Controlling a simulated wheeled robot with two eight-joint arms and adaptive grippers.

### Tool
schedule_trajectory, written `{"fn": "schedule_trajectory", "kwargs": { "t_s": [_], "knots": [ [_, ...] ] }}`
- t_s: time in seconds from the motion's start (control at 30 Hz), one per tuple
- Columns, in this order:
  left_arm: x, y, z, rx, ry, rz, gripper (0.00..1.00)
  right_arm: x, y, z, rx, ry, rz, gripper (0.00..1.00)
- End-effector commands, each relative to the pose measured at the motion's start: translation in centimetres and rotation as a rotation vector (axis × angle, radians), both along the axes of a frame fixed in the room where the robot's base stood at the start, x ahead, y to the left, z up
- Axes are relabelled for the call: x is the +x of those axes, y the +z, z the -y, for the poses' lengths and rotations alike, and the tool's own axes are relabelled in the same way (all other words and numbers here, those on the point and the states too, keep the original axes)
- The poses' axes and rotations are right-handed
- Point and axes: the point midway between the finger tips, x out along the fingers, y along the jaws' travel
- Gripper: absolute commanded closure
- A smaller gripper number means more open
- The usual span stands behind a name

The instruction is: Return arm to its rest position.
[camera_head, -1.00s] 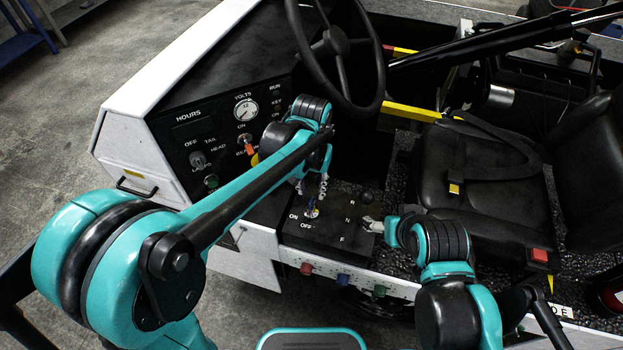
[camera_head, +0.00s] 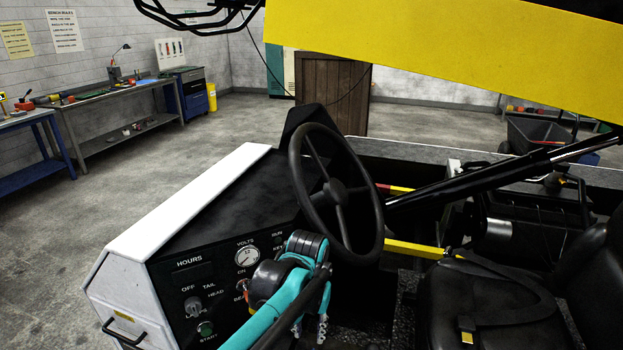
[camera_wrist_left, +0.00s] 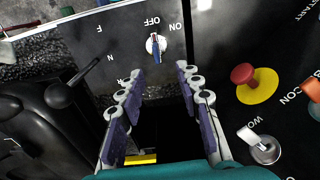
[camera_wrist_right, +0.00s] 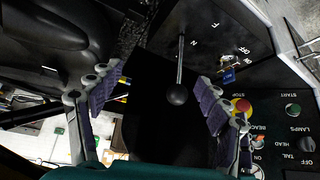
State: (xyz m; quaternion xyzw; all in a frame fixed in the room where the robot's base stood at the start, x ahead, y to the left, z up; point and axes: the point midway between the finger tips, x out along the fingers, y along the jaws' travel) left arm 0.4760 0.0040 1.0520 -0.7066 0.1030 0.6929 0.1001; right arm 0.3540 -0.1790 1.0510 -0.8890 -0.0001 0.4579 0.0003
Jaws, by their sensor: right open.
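My left gripper (camera_head: 310,328) is in front of the dashboard, below the steering wheel (camera_head: 337,188). In the left wrist view its fingers (camera_wrist_left: 158,78) are apart with nothing between them. The black-knobbed lever (camera_wrist_left: 62,95) stands to the left. My right gripper is out of the head view. In the right wrist view its fingers (camera_wrist_right: 160,80) are spread wide. The lever (camera_wrist_right: 178,94) shows in the gap between them; I cannot tell its distance, and no finger visibly touches it.
The dashboard has a voltmeter (camera_head: 247,256) and lamp switches. A red button on a yellow disc (camera_wrist_left: 252,84) is right of the left fingers. A black seat (camera_head: 490,310) is at right. Workbenches (camera_head: 120,90) stand far left.

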Motion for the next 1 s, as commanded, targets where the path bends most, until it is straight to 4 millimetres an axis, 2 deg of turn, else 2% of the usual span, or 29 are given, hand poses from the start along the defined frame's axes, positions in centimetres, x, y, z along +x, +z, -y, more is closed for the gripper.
{"fn": "schedule_trajectory", "kwargs": {
  "t_s": [0.27, 0.5, 0.7, 1.0],
  "knots": [
    [-4.2, 1.9, -7.8, -0.059, 0.108, 0.203, 0.65, 0.0, -0.4, 0.0, 0.000, 0.000, 0.000, 0.23],
    [-9.0, 1.1, -13.9, -0.087, 0.210, 0.426, 0.65, 0.0, -0.7, 0.0, 0.000, 0.000, 0.000, 0.23],
    [-11.5, -0.3, -16.6, -0.087, 0.265, 0.555, 0.65, 0.0, -0.8, 0.0, 0.000, 0.000, 0.000, 0.23],
    [-12.2, -0.8, -17.4, -0.084, 0.281, 0.598, 0.65, 0.0, -0.9, 0.0, 0.000, 0.000, 0.000, 0.23]
  ]
}}
